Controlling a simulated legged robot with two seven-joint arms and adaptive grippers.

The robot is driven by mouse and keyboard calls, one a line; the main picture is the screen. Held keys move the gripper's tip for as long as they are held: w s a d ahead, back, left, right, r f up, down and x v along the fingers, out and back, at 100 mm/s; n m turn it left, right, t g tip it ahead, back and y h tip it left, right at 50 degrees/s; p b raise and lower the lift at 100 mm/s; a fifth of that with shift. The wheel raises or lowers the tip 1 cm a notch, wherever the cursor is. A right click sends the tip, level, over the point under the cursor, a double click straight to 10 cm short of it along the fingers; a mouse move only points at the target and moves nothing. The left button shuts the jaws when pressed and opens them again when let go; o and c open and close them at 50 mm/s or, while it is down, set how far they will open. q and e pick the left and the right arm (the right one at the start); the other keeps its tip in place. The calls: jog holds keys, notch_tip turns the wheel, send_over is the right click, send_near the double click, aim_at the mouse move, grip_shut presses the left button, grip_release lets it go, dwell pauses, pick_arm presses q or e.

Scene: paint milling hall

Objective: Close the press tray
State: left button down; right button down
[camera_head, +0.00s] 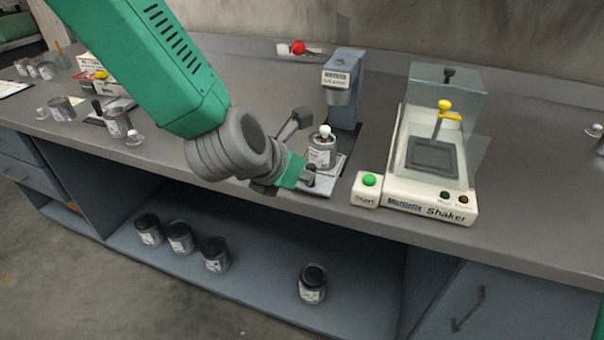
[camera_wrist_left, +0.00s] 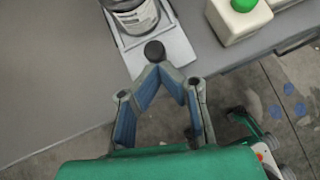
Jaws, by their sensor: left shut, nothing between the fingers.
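The press (camera_head: 344,85) is a blue-grey stand with a white-labelled head on the bench. Its light grey tray (camera_head: 318,187) sticks out in front of it toward the bench's front edge; the tray also shows in the wrist view (camera_wrist_left: 174,52). A labelled can (camera_head: 321,153) with a white knob on top stands on the tray. A dark round knob (camera_wrist_left: 154,50) sits at the tray's front end. My left gripper (camera_head: 305,180) is shut and empty, its fingertips (camera_wrist_left: 158,68) right at the knob; I cannot tell whether they touch. My right gripper is not visible.
A shaker (camera_head: 430,200) with a clear cover and a start box with a green button (camera_head: 368,182) stand right of the tray. Several dark-lidded cans, one here (camera_head: 312,283), are on the lower shelf. More cans (camera_head: 117,122) stand at the bench's left.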

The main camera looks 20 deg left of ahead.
aim_at(314, 138)
pick_arm(q)
jog(key=shift+w, duration=0.15)
jog(key=w+p, duration=0.3)
jog(key=w, duration=0.7)
jog(key=shift+d, duration=0.1)
jog(key=shift+w+r, duration=0.1)
jog(key=shift+w, duration=0.2)
